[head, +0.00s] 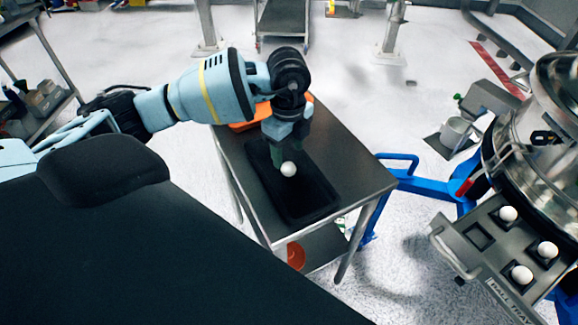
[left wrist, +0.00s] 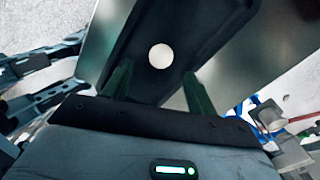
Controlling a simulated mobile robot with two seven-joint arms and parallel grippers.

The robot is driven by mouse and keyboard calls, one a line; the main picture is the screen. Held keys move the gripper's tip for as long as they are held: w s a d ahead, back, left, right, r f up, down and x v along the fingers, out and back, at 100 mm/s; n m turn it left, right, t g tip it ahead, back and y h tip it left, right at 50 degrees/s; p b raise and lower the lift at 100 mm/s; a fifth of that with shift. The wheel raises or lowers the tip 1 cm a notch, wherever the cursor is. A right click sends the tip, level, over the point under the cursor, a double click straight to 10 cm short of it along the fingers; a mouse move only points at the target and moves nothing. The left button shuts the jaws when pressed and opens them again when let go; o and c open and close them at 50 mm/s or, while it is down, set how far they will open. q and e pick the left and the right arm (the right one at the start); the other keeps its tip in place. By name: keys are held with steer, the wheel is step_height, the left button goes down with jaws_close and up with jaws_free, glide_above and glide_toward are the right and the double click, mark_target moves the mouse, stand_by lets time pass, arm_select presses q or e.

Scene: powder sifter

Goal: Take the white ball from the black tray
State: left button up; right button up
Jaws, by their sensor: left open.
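The white ball (head: 289,169) is at the black tray (head: 310,214) on the metal cart, right by the fingertips of my left gripper (head: 281,160). In the left wrist view the ball (left wrist: 161,56) lies on the dark tray floor (left wrist: 190,20), ahead of and between the two green fingers of the left gripper (left wrist: 157,85). The fingers are spread apart and a gap shows between them and the ball. My right gripper is in neither view.
The metal cart (head: 350,165) carries an orange container (head: 255,115) behind my left arm. At the right, a sifter machine (head: 545,130) has a ball tray (head: 485,236) holding several white balls. A blue frame (head: 425,187) stands between cart and machine.

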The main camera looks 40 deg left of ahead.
mark_target(288, 164)
arm_select(q)
steer(key=shift+w+f, duration=0.1)
steer(key=shift+f, duration=2.65)
steer(key=c, duration=1)
